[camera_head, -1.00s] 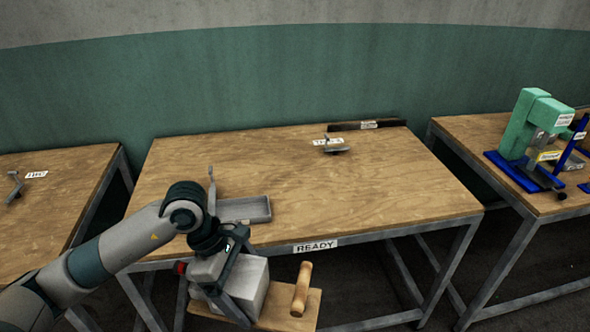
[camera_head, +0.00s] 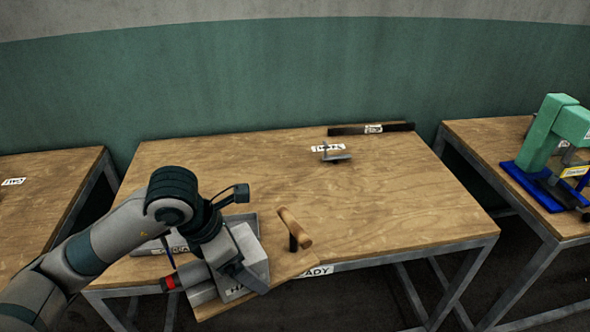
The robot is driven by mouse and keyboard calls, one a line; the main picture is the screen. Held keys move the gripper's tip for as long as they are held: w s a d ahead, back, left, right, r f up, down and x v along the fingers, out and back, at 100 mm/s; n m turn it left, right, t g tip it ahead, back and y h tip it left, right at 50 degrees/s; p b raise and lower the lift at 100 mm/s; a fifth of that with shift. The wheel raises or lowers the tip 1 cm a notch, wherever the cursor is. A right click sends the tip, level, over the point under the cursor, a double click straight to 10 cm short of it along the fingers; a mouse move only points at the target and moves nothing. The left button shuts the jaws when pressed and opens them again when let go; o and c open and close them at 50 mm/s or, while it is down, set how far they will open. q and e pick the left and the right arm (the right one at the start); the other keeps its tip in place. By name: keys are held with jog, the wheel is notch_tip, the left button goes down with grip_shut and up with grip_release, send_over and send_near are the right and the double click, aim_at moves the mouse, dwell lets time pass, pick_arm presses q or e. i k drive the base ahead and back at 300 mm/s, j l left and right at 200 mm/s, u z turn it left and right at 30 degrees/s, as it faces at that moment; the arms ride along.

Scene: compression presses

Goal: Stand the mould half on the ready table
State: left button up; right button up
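The mould half looks like a grey block (camera_head: 246,252) on a wooden board (camera_head: 284,266), with a round wooden handle (camera_head: 295,228) at its right end. Part of a label starting "HA" shows on the block's front. My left gripper (camera_head: 236,272) is shut on the grey block and holds it, slightly tilted, over the front edge of the ready table (camera_head: 400,205). The block's far side is hidden, and I cannot tell whether the board touches the table. The "READY" sign (camera_head: 318,271) is partly covered by the board. My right gripper is not in view.
A shallow grey tray (camera_head: 152,248) lies at the table's front left, largely behind my arm. A small grey bracket-like item (camera_head: 336,156) and a dark bar (camera_head: 350,130) are at the back. The table's middle and right are clear. A green press (camera_head: 545,135) stands on the right table.

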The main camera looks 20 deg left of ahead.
aim_at(296, 186)
jog(key=i, duration=1.05)
